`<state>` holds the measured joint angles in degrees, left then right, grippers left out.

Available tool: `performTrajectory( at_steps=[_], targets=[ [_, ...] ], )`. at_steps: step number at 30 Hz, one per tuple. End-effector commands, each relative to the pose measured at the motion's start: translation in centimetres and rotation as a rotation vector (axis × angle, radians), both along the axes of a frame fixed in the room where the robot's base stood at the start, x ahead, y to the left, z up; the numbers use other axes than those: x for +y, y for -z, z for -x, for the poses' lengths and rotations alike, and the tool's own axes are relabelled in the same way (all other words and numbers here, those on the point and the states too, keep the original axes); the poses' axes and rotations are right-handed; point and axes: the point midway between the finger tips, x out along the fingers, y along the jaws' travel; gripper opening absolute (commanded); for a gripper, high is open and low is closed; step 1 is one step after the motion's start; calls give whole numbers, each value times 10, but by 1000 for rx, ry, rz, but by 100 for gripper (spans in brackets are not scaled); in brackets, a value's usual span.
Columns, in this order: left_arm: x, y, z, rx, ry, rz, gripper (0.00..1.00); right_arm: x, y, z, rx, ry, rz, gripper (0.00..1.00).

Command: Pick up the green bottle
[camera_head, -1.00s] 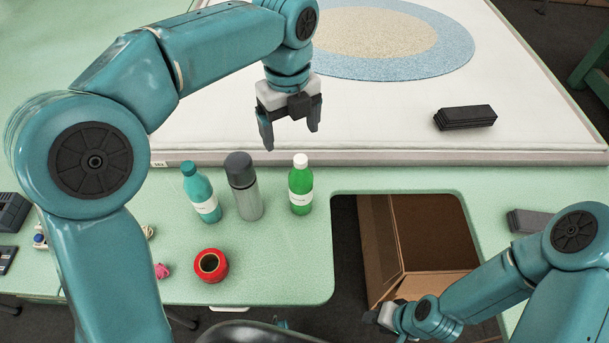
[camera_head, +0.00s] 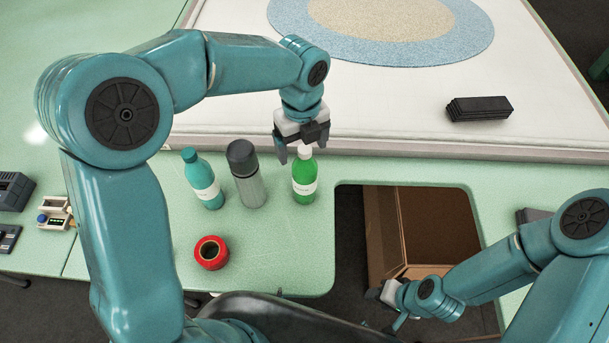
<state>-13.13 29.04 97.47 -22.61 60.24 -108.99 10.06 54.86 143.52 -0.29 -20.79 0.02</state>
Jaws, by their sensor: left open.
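The green bottle (camera_head: 304,180) stands upright on the green table. It has a white cap and a white label. My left gripper (camera_head: 301,156) is open, with its fingers pointing down at the height of the bottle's cap in the picture. The fingers appear on either side of the cap and neck; I cannot tell whether they touch it. My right gripper (camera_head: 384,299) is low at the right, over the table opening, and its fingers are too small and dark to read.
A grey flask (camera_head: 246,176) and a teal bottle (camera_head: 203,181) stand left of the green bottle. A red spool (camera_head: 211,253) sits in front. A cardboard box (camera_head: 400,235) shows through the table cutout at the right. A black block (camera_head: 479,108) lies on the white frame behind.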

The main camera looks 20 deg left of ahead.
Motion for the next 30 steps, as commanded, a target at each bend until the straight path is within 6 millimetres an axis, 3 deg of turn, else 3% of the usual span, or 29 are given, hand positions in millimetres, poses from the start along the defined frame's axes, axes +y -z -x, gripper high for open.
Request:
performTrajectory(
  at_steps=[10, 19, 27, 30],
  targets=[
    [-2, 46, -9, 2, 0, -1, 86, 0, -13, 0, 0, 0, 0, 43],
    [-2, 53, -10, 0, 0, 0, 86, 0, -13, 0, 0, 1, 0, 43],
    [-2, 53, -10, 0, 0, 0, 0, 0, -13, 0, 0, 0, 0, 43],
    [-2, 52, -10, -1, 0, 0, 0, 0, -13, 0, 0, 0, 0, 43]
  ],
)
